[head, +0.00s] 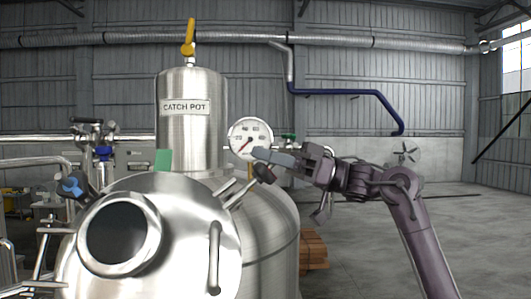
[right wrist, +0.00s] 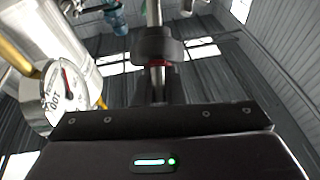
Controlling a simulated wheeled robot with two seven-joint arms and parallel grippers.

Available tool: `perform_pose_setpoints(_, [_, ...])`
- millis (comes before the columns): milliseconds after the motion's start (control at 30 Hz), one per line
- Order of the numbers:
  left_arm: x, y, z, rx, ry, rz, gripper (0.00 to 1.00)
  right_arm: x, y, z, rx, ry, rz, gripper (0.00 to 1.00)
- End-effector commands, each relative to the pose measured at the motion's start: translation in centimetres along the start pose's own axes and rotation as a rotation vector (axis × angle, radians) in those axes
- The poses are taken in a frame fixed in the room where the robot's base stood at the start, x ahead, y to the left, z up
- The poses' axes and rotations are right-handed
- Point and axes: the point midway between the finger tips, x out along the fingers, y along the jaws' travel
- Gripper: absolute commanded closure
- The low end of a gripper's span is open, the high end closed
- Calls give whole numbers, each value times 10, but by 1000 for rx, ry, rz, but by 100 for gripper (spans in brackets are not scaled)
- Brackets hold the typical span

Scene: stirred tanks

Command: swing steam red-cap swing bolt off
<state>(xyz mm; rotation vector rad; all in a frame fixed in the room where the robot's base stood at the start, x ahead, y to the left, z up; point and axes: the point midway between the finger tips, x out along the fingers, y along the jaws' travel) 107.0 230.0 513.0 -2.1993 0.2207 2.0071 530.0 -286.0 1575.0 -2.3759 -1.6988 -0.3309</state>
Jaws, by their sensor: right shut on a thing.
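The steel tank (head: 190,215) stands at the front left in the head view, with a round open port (head: 122,235) in its domed lid. A swing bolt (head: 237,195) sticks up and outward at the lid's right edge, with a dark knob at its upper end. In the right wrist view the bolt's shaft (right wrist: 157,82) runs up the middle, with a dark collar and a red band. My right gripper (head: 266,166) is shut on the bolt at its knob end. The fingers partly hide the knob. My left gripper is not in view.
A catch pot (head: 190,125) with a yellow valve handle (head: 188,38) stands behind the lid. A pressure gauge (head: 250,138) is close behind my right gripper. A blue-knobbed bolt (head: 74,186) is at the lid's left. The floor (head: 430,245) at right looks clear.

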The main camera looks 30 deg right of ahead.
Motion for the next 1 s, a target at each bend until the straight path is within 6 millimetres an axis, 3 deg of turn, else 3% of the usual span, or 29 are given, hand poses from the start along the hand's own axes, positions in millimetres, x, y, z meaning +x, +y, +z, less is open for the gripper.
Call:
perform_pose_setpoints(300, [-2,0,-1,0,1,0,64,-2,6,4,97,56,-56,100])
perform_pose_setpoints(867, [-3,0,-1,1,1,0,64,-3,8,6,114,67,-66,100])
perform_pose_setpoints(900, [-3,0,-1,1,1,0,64,-3,8,6,114,66,-66,85])
perform_pose_setpoints(1000, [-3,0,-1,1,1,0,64,-3,8,6,114,66,-67,72])
